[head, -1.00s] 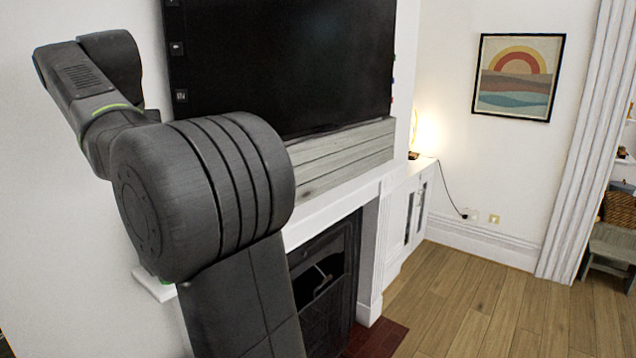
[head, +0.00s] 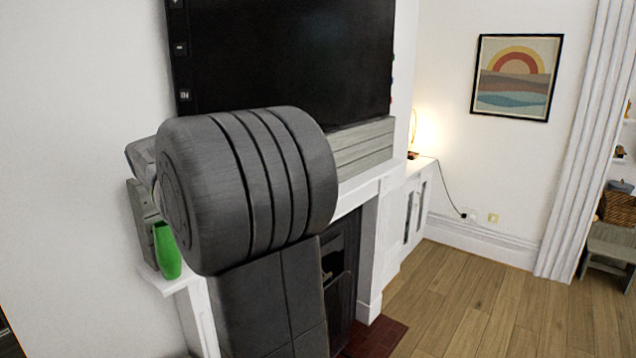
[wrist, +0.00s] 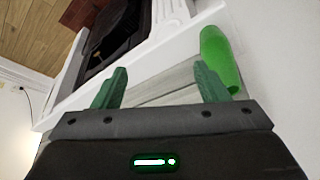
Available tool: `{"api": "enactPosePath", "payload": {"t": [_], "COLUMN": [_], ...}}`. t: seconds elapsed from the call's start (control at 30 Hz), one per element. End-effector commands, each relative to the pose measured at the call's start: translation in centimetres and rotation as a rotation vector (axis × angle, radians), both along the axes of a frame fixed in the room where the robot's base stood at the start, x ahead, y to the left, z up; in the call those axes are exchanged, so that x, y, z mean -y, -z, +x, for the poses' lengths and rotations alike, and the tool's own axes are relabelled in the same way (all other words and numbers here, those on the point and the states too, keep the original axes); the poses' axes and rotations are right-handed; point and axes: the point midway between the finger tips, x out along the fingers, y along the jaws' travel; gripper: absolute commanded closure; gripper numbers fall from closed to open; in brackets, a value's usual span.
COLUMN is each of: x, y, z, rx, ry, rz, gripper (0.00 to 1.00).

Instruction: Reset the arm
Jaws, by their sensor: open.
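My gripper (wrist: 159,72) shows in the wrist view with its two green fingers apart and nothing between them. In the head view the gripper is hidden behind my large dark arm joint. A green vase (head: 167,251) stands on the left end of the white mantel shelf (head: 178,280), just beside my arm in the picture. The vase (wrist: 219,60) also shows in the wrist view, beyond the right finger; I cannot tell the exact gap between them.
A large black screen (head: 290,55) stands above the white fireplace, close behind my arm in the picture. A lit lamp (head: 414,140) is on the white cabinet (head: 408,215). A framed picture (head: 517,77) hangs on the wall. The wooden floor (head: 470,310) at the right is clear.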

Motion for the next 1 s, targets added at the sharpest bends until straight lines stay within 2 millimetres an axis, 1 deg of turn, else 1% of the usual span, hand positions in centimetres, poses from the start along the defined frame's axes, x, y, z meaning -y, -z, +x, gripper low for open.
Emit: {"api": "enactPosePath", "payload": {"t": [0.13,0.5,0.63,0.77,1.0], "x": [0.5,0.6,1.0,2.0,4.7], "y": [0.7,0.8,1.3,2.4,5.2], "z": [0.1,0.2,0.3,0.6,1.1], "rx": [0.0,-0.001,-0.01,-0.032,-0.09], "ry": [0.006,0.007,0.014,0.029,0.067], "rz": [0.0,0.001,-0.002,-0.003,-0.008], "gripper": [0.33,0.33,0.33,0.33,0.33]}}
